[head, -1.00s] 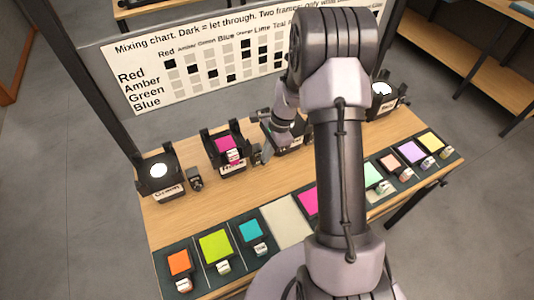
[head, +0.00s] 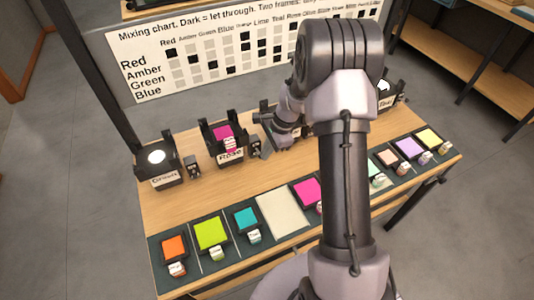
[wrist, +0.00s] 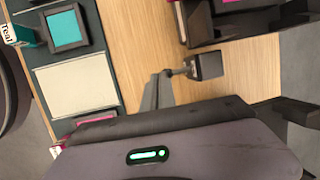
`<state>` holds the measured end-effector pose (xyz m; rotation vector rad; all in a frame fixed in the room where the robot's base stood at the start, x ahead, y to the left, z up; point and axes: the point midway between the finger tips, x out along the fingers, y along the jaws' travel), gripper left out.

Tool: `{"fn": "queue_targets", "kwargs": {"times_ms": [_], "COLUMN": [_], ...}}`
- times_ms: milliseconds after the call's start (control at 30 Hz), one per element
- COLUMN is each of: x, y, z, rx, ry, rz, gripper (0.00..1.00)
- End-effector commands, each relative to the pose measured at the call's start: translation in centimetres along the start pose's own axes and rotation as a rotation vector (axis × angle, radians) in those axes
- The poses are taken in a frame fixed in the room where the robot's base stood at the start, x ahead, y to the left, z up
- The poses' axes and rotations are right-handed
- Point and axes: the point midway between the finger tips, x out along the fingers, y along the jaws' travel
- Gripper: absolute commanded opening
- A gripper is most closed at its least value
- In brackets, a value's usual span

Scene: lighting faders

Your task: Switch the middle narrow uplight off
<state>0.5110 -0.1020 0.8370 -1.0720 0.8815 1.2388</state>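In the head view, a row of black uplights stands along the back of the table. The left uplight (head: 157,157) glows white, the one labelled Rose (head: 228,157) holds a magenta filter, and the right uplight (head: 384,87) shows white. Another between them is mostly hidden by my arm. A small dark switch box (head: 255,143) sits right of the Rose uplight. In the wrist view, the box (wrist: 207,65) has a short stalk pointing at my gripper (wrist: 158,91). My grey fingertips look close together beside the stalk. I cannot tell whether they touch it or which way it is set.
Colour filters with tags, including orange (head: 174,246), lime (head: 210,232) and teal (head: 246,217), lie along the front of the table. A blank pale panel (head: 280,212) is among them. A mixing chart (head: 190,70) stands behind. Bare wood (head: 200,200) lies between the rows.

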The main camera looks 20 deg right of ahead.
Motion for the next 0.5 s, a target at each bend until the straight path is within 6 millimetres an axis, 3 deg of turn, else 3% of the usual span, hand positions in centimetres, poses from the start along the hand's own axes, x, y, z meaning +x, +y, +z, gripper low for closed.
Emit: {"fn": "queue_targets", "kwargs": {"times_ms": [500], "x": [2.4], "y": [1.5], "z": [-0.7], "rx": [0.002], "ry": [-0.001], "rz": [0.001], "gripper": [0.0]}}
